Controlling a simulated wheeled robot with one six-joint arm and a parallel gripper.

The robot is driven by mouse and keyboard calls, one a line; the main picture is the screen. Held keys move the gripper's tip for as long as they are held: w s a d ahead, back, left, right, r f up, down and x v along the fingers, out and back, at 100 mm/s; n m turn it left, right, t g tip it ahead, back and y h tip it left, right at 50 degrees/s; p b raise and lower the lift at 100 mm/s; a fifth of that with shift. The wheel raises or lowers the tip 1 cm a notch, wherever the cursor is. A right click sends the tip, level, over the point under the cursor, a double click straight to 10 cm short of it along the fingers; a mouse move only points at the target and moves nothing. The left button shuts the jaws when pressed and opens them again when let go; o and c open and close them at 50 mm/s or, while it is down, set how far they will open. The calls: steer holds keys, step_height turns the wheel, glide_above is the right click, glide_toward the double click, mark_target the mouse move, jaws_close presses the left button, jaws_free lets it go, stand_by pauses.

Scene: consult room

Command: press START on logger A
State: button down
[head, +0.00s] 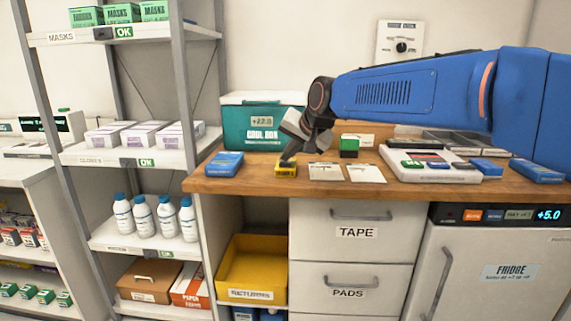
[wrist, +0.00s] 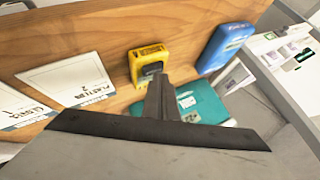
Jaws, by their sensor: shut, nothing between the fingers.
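A small yellow device (head: 286,171) with a dark window lies on the wooden counter; it looks like a logger, but I cannot read a letter or START on it. It also shows in the wrist view (wrist: 148,56). My gripper (head: 287,161) is shut and empty, pointing down at this device from above. In the wrist view the dark fingers (wrist: 160,88) overlap the near edge of the device's window. I cannot tell whether the tips touch it. The fingers and their mount hide part of the area below it.
A blue box (head: 224,164) lies left of the yellow device. The teal cool box (head: 262,125) stands behind. White cards (head: 326,172) lie to the right, then a white tray (head: 440,177) with dark items. A small green-and-black block (head: 349,146) stands behind the cards.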

mark_target(288, 165)
steer(key=shift+r, duration=0.7)
steer(key=shift+r, duration=0.15)
steer(key=shift+r, duration=2.35)
steer(key=s+d+f+h, duration=0.1)
steer(key=s+d+f, duration=0.2)
steer(key=s+d, duration=0.35)
steer(key=s+d+f+n+g+h, duration=0.1)
steer(key=s+d+f, duration=0.35)
steer(key=d, duration=0.25)
steer(key=s+d+f+h, duration=0.1)
steer(key=s+d+f, duration=0.2)
steer(key=s+d, duration=0.35)
steer(key=s+d+f, duration=0.4)
steer(key=s+f, duration=0.1)
steer(key=s, duration=0.2)
steer(key=s+d+f+g+h, duration=0.1)
steer(key=s+d+f, duration=0.3)
steer(key=s+f, duration=0.2)
steer(key=s+d+f+n+h, duration=0.1)
steer(key=s+d+f, duration=0.2)
steer(key=s+f, duration=0.3)
steer(key=shift+s+d+g, duration=0.4)
steer(key=shift+s, duration=0.7)
